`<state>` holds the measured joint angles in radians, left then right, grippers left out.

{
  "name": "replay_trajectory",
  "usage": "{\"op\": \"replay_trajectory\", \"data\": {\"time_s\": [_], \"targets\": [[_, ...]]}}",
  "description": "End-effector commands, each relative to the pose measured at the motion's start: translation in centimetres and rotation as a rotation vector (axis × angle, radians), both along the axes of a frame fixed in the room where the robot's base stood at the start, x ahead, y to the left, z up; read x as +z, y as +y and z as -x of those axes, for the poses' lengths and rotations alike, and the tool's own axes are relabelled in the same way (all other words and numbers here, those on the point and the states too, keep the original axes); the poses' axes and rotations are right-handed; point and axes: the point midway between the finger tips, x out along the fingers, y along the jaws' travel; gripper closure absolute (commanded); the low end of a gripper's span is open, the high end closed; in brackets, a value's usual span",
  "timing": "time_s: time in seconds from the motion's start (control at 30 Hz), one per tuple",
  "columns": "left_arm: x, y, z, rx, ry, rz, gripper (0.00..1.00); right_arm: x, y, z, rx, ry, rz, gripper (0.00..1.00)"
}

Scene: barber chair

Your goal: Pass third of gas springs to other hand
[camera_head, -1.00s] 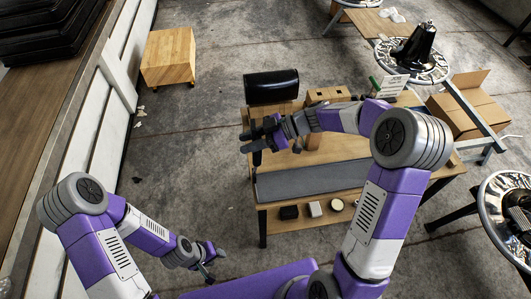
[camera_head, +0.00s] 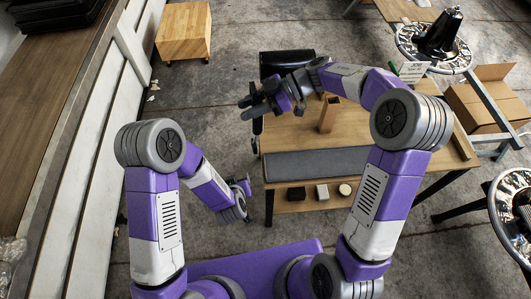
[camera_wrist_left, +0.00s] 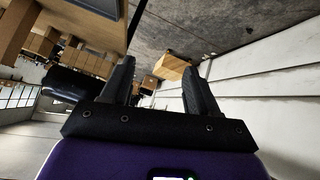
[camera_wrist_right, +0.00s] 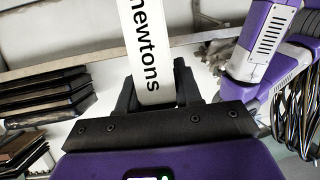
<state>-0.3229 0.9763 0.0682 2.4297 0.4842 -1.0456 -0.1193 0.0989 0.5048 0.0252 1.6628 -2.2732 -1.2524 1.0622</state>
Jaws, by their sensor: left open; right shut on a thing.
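My right gripper (camera_head: 250,107) is over the left end of the wooden table in the head view. In the right wrist view its fingers (camera_wrist_right: 158,90) are shut on a gas spring (camera_wrist_right: 149,45), whose white body bears the word "newtons". In the head view a dark upright part (camera_head: 257,128) shows just below this gripper, probably the same spring. My left gripper (camera_head: 244,187) is lower, left of the table's front edge and apart from the right gripper. In the left wrist view its fingers (camera_wrist_left: 160,85) are spread with nothing between them.
A white-sided counter (camera_head: 95,120) runs along the left. Floor between counter and table is open.

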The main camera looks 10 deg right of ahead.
Motion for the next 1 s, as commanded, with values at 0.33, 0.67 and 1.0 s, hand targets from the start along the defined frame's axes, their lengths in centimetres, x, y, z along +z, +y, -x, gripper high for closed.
{"op": "replay_trajectory", "data": {"time_s": [0.33, 0.67, 1.0], "targets": [[12.6, -7.3, -0.3, 0.019, -0.559, -0.157, 0.4, 0.1, 0.0, 0.0, 0.0, -0.002, -0.002, 1.0], [18.3, -9.4, 2.3, 0.054, -0.792, -0.222, 0.4, 0.1, 0.0, 0.0, 0.0, -0.002, -0.002, 1.0], [18.5, -9.3, -2.2, 0.062, -0.799, -0.224, 0.4, 0.1, 0.0, 0.0, 0.0, -0.002, -0.002, 1.0]]}}
